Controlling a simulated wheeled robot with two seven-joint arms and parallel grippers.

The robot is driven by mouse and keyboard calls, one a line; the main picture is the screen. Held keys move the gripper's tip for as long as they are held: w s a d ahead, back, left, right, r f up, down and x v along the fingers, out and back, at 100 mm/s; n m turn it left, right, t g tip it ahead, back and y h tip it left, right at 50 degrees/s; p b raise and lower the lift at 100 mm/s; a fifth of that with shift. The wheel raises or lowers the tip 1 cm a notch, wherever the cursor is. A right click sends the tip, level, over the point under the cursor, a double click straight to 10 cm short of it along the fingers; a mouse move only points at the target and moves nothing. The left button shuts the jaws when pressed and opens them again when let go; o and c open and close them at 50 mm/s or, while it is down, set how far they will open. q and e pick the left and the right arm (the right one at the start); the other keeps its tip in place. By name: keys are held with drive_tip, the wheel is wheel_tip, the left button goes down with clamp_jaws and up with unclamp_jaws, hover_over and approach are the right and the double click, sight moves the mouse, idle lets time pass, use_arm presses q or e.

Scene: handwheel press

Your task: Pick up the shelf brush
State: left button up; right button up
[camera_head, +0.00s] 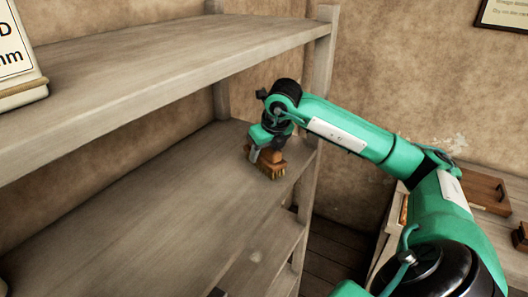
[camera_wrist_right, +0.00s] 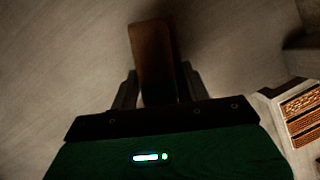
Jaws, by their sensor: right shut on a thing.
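The shelf brush (camera_head: 270,165) is a small brown wooden block with pale bristles. It is at the right end of the middle shelf board (camera_head: 150,210) in the head view. My right gripper (camera_head: 264,153) is above it with its fingers down around it. In the right wrist view the brush's brown wooden part (camera_wrist_right: 153,60) stands between the two dark fingers (camera_wrist_right: 156,90), which are shut on it. Whether the bristles still touch the board is hard to tell. My left gripper is not in view.
An upper shelf board (camera_head: 170,75) runs above, and a shelf post (camera_head: 318,100) stands just right of the brush. A sign (camera_head: 15,55) stands at upper left. The middle board is mostly bare. A table with a wooden board (camera_head: 484,190) is at the right.

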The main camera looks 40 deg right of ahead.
sight(281, 169)
drive_tip(key=shift+r, duration=0.4)
wheel_tip(281, 169, up, 2)
drive_tip(key=shift+r+b, duration=0.25)
drive_tip(key=shift+b, duration=0.6)
drive_tip(key=s+b, duration=0.1)
drive_tip(key=s, duration=0.2)
drive_tip(key=s+b, duration=0.2)
drive_tip(key=s, duration=0.1)
drive_tip(key=s+a+b, duration=0.1)
drive_tip(key=s+b, duration=0.1)
drive_tip(key=s, duration=0.1)
drive_tip(key=shift+s, duration=0.15)
drive_tip(key=s+a+b, duration=0.1)
drive_tip(key=s+b, duration=0.7)
drive_tip(key=shift+s+r, duration=0.3)
